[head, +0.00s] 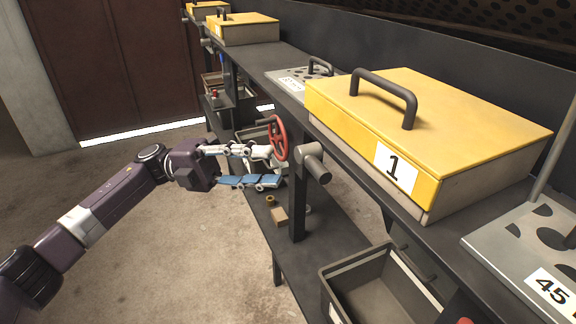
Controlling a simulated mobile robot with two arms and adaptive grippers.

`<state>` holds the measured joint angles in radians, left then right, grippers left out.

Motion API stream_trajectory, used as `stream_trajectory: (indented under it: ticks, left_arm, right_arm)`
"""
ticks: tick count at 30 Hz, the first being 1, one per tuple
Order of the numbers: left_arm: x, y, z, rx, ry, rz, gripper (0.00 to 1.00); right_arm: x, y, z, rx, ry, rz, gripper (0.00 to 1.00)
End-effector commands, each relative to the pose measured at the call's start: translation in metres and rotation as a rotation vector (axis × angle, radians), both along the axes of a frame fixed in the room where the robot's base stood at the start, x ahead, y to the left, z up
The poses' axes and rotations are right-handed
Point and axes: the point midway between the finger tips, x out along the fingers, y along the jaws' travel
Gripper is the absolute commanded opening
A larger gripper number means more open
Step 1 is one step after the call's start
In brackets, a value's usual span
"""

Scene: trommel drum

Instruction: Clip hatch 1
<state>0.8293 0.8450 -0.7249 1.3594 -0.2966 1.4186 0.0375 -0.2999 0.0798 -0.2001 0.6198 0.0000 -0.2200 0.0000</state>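Hatch 1 (440,125) is a yellow lid with a dark bar handle (385,95) and a white label "1" on its front. The lid lies flat on its pale box on the dark bench, and no gripper touches it. My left gripper (279,170) is left of the hatch, below bench-top height, with its white and blue fingers apart. A red handwheel (277,138) is at its upper fingertip; I cannot tell whether they touch. A grey cylindrical fitting (313,160) sticks out of the bench front, just right of the wheel. My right gripper is not in view.
A perforated plate labelled 45 (510,258) lies at the right, and another plate (292,85) lies beyond the hatch. More yellow lids (245,28) are farther back. A grey crate (385,285) and a lower shelf (300,250) are below. The floor at left is clear.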

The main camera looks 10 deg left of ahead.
Motion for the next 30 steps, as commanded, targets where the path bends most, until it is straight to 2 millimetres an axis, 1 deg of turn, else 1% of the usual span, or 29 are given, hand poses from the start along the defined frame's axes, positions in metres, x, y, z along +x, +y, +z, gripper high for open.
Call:
stream_trajectory:
  ticks: [1,3,6,18,20,22,23,26,27,29,30]
  left_arm:
    - [0.001,0.006,-0.001,0.000,0.000,0.001,0.34]
    - [0.002,0.011,-0.003,0.000,0.000,0.001,0.34]
    - [0.002,0.014,-0.004,0.000,0.000,-0.001,0.34]
    - [0.002,0.015,-0.004,0.000,0.000,0.000,0.34]
    - [0.005,0.014,-0.006,-0.006,0.009,0.008,0.34]
    - [0.017,0.012,-0.014,-0.030,0.046,0.047,0.34]
    - [0.025,0.012,-0.020,-0.046,0.072,0.077,0.34]
    - [0.066,0.012,-0.053,-0.123,0.205,0.222,0.34]
    - [0.085,0.014,-0.074,-0.154,0.275,0.296,0.34]
    - [0.112,0.021,-0.111,-0.198,0.388,0.414,0.34]
    - [0.126,0.028,-0.137,-0.222,0.462,0.490,0.34]
  right_arm:
    - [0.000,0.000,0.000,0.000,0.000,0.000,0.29]
    - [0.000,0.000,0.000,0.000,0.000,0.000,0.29]
    - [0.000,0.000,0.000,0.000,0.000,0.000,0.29]
    - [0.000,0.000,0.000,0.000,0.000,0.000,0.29]
    - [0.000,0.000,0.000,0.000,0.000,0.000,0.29]
    - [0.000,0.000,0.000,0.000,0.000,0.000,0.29]
    - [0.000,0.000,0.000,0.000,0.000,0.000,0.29]
    - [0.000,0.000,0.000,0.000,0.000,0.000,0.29]
    - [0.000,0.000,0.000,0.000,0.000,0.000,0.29]
    - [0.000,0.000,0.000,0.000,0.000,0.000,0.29]
    - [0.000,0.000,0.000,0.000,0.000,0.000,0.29]
